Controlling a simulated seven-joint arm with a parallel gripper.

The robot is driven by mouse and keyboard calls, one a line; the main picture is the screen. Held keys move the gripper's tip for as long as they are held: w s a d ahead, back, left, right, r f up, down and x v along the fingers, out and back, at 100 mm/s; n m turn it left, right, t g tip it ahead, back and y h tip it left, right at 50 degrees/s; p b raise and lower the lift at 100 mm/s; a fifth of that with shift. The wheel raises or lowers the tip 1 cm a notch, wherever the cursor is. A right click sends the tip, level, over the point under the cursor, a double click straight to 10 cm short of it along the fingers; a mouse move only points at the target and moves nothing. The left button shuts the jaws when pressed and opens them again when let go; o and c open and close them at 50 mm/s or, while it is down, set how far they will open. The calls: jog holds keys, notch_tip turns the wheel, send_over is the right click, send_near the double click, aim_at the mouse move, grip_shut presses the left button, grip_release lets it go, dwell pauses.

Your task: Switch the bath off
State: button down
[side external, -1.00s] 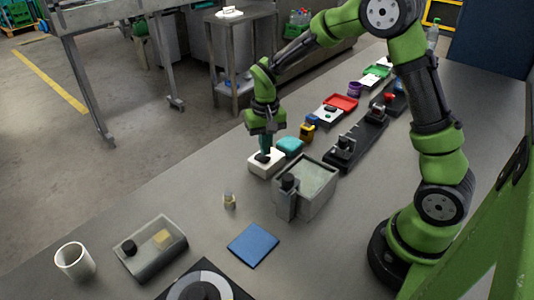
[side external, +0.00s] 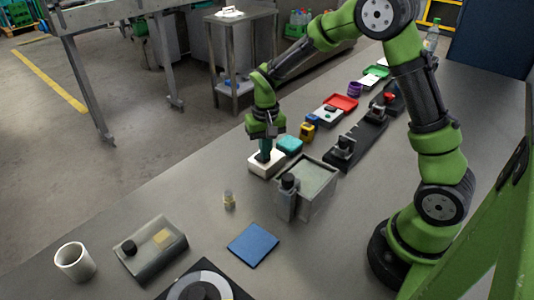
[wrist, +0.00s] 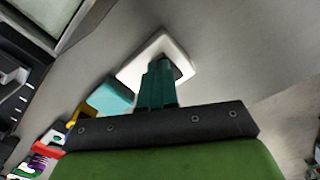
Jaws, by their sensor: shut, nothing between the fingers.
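The bath looks to be the grey open-topped box (side external: 314,184) with a pale surface inside and a dark knob (side external: 288,181) on its near side. A white box (side external: 257,167) with a dark part on top stands just behind it. My gripper (side external: 265,154) points down at the top of this white box, with its fingers closed and empty. In the wrist view the fingertips (wrist: 159,66) overlap the white box (wrist: 183,46) beside its dark part (wrist: 181,69). The fingers partly hide that part, so I cannot tell its position or whether they touch it.
A teal block (side external: 290,145) sits close beside the white box. A small vial (side external: 229,199), a blue pad (side external: 253,245), a lidded clear box (side external: 150,248) and a white cup (side external: 74,261) are nearer the camera. Dark fixtures and coloured trays line the back.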

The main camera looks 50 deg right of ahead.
jog(key=shift+f, duration=0.2)
jog(key=shift+r, duration=3.5)
jog(key=s+a+r+n+t+y, duration=0.1)
jog(key=s+a+r+t, duration=0.1)
jog(key=s+r, duration=0.4)
jog(key=s+a+r+n+t+y, duration=0.1)
jog(key=s+a+r+t, duration=0.2)
jog(key=s, duration=0.9)
notch_tip(320, 180, up, 3)
jog(key=shift+a+r+t, duration=0.2)
jog(key=shift+a+t, duration=0.05)
jog(key=shift+t, duration=0.85)
